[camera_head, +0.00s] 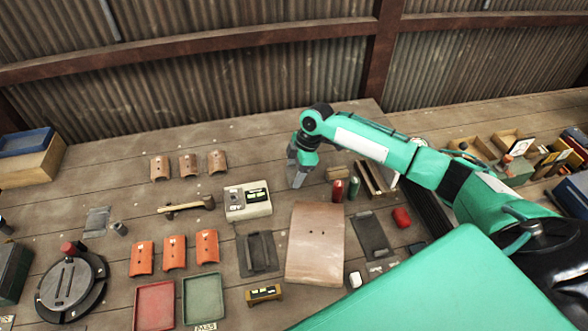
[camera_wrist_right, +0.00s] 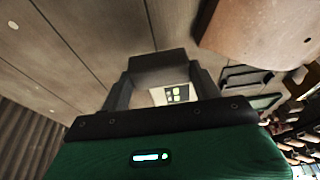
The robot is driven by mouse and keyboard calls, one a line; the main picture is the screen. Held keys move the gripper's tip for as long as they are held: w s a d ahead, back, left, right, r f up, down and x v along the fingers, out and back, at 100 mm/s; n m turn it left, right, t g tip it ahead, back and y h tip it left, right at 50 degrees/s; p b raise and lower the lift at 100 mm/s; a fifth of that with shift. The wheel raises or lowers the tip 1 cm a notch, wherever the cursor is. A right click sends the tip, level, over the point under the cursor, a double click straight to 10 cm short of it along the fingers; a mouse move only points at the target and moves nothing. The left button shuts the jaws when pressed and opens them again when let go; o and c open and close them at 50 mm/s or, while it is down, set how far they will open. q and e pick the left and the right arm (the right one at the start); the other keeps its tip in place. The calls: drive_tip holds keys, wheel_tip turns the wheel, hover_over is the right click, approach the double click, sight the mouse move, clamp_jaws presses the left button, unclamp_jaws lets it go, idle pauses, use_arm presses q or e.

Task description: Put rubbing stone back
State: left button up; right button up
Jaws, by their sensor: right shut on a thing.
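My right gripper (camera_head: 297,172) points down above the table behind the large curved tan sheet. In the right wrist view, its fingers (camera_wrist_right: 165,88) are shut on a dark grey block, which appears to be the rubbing stone (camera_wrist_right: 163,60). The block spans the gap between the fingertips. In the head view, the fingers and the block merge into one grey shape, so its exact outline is unclear. My left gripper is not in view.
Right of the gripper are a small wooden block (camera_head: 338,173), red and green cylinders (camera_head: 337,191) and a wooden slotted holder (camera_head: 372,181). A white box with displays (camera_head: 247,202) stands left. The curved tan sheet (camera_head: 315,245) lies in front. Bare planks lie behind the gripper.

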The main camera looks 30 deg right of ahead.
wheel_tip(320, 180, down, 4)
drive_tip(key=b, duration=0.3)
drive_tip(key=shift+r, duration=0.25)
drive_tip(key=shift+f, duration=0.85)
drive_tip(key=o, duration=1.1)
drive_tip(key=shift+r, duration=0.1)
drive_tip(key=b+v, duration=0.4)
drive_tip(key=v, duration=0.9)
drive_tip(key=shift+d+r, duration=0.1)
drive_tip(key=shift+r, duration=0.3)
